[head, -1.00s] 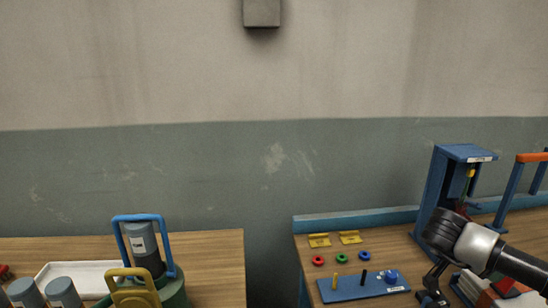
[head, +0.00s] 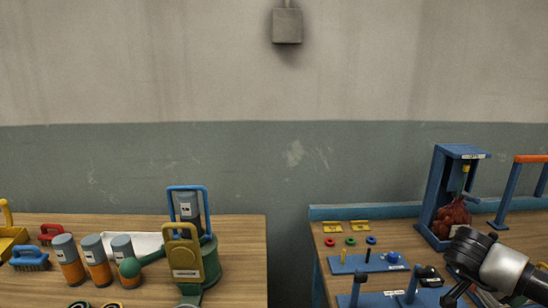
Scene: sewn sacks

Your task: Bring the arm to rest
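My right arm comes in from the lower right. Its dark gripper (head: 453,291) hangs over the right table's front part, below the blue stand (head: 436,195). The fingers are small, dark and partly cut off by the lower edge, so I cannot tell whether they are open or shut. A reddish-brown sack (head: 451,219) is in the blue stand, under a yellow part, apart from the gripper. My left gripper is out of view.
The right table also holds a blue peg board (head: 350,264), colored rings, yellow brackets (head: 345,226) and an orange-topped blue frame (head: 531,159). The left table has orange-grey cylinders (head: 97,262), brushes and a green device (head: 208,262). A gap separates the tables.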

